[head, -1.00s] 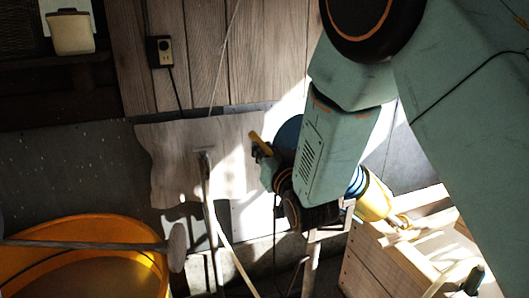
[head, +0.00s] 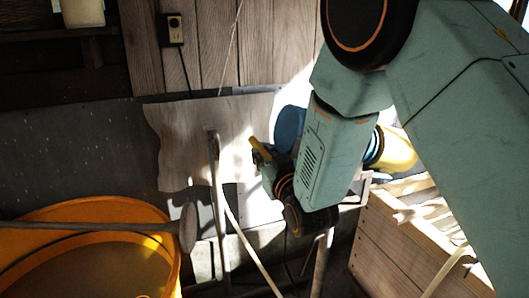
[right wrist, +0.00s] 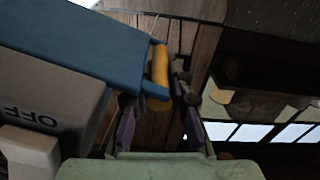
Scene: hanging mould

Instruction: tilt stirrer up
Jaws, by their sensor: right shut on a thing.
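The stirrer shows in the right wrist view as a blue body (right wrist: 85,40) with a yellow handle (right wrist: 160,68) at its end and a grey part marked OFF. In the head view its blue part (head: 289,126) and the yellow handle (head: 258,148) show beside my right forearm, which hides much of the rest. My right gripper (head: 267,168) is at the handle. The wrist view shows its fingers (right wrist: 162,94) on either side of the handle, shut on it. My left gripper is in neither view.
A large orange tub (head: 95,208) with a long-handled tool (head: 90,227) across it stands at the lower left. A wooden crate (head: 392,245) is at the lower right. A yellow container (head: 398,150) is behind my arm. A wavy board (head: 180,140) leans at the wall.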

